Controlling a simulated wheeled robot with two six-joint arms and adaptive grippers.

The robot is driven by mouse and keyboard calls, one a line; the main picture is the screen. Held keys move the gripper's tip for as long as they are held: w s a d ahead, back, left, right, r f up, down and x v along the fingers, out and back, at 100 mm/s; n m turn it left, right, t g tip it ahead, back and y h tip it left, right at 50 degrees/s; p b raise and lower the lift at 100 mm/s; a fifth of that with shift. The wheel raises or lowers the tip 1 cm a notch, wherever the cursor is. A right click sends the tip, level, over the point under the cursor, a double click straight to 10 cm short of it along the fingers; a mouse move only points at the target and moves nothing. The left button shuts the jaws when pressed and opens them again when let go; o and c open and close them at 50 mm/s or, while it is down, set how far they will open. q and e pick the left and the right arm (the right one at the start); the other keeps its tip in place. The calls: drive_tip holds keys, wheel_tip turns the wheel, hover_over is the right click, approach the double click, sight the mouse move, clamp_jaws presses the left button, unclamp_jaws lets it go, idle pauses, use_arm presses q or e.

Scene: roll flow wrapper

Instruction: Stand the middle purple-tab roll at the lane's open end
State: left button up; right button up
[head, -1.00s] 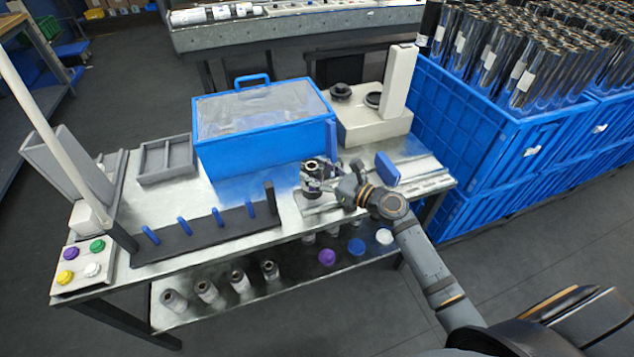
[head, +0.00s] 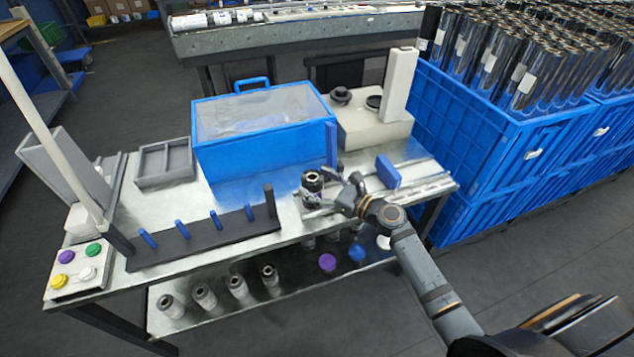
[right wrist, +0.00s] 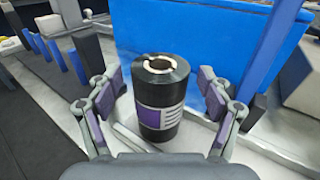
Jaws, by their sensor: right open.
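The purple-tab roll (head: 312,188), black with a purple and white label, stands upright at the left end of the metal lane (head: 418,187). It also shows in the right wrist view (right wrist: 160,95), centred between the spread fingers with a gap on each side. My right gripper (head: 335,190) is open just to the right of the roll in the head view. The lane surface under the roll is partly hidden by the roll and gripper. My left gripper is not in view.
A blue bin with a clear lid (head: 262,140) stands behind the roll. A dark rack with blue pegs (head: 205,236) lies to the left. A blue block (head: 387,171) sits on the lane at right. Several rolls stand on the lower shelf (head: 190,322).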

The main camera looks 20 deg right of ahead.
drive_tip(key=shift+r, duration=0.1)
drive_tip(key=v, duration=1.2)
idle(0.4)
